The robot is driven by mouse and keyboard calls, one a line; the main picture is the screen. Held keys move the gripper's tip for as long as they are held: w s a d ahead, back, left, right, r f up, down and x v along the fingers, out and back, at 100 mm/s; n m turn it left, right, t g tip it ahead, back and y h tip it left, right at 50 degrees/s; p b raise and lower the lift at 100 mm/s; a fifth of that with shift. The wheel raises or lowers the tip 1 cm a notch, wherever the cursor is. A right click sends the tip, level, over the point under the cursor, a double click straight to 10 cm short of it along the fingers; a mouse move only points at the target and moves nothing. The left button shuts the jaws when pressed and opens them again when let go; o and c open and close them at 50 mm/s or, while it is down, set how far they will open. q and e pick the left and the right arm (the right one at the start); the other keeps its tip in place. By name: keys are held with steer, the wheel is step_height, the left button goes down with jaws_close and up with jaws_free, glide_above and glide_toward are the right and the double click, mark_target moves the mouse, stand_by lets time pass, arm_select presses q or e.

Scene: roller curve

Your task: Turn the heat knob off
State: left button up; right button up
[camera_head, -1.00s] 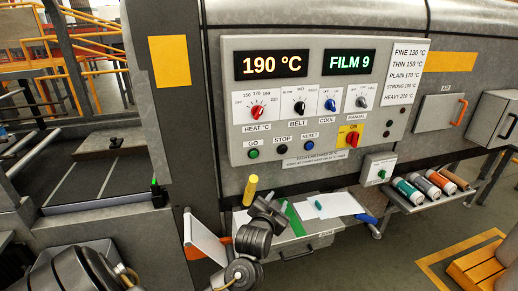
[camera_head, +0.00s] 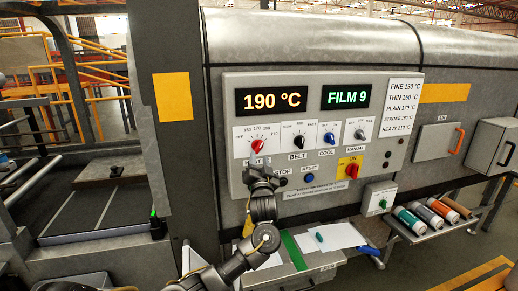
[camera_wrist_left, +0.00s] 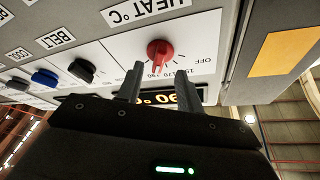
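The red heat knob (camera_head: 257,146) sits at the left of the knob row on the control panel (camera_head: 232,92), above the mostly covered HEAT label. In the left wrist view the knob (camera_wrist_left: 160,50) shows upside down, its pointer seemingly near the 190 mark, away from OFF. The orange display (camera_head: 275,99) reads 190 °C. My left gripper (camera_head: 260,170) is just below the knob in the head view. In the left wrist view its two fingers (camera_wrist_left: 161,78) are apart and empty, with the knob beyond the gap; contact is not seen. My right gripper is not in view.
The belt knob (camera_head: 301,140), cool knob (camera_head: 329,137) and manual knob (camera_head: 359,134) stand to the right. A red switch (camera_head: 352,170) on yellow and a blue reset button (camera_head: 309,178) are below. A drawer shelf (camera_head: 325,261) with papers juts out underneath.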

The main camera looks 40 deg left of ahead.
mark_target(259, 150)
arm_select(q)
steer(key=p+x, duration=0.1)
steer(key=x, duration=0.2)
steer(key=shift+w+r, duration=0.2)
steer(key=shift+r, duration=0.05)
steer(key=shift+w+a, duration=0.25)
steer(key=shift+a, duration=0.1)
steer(key=shift+c, duration=0.2)
steer(key=shift+d+f, duration=0.1)
jaws_close()
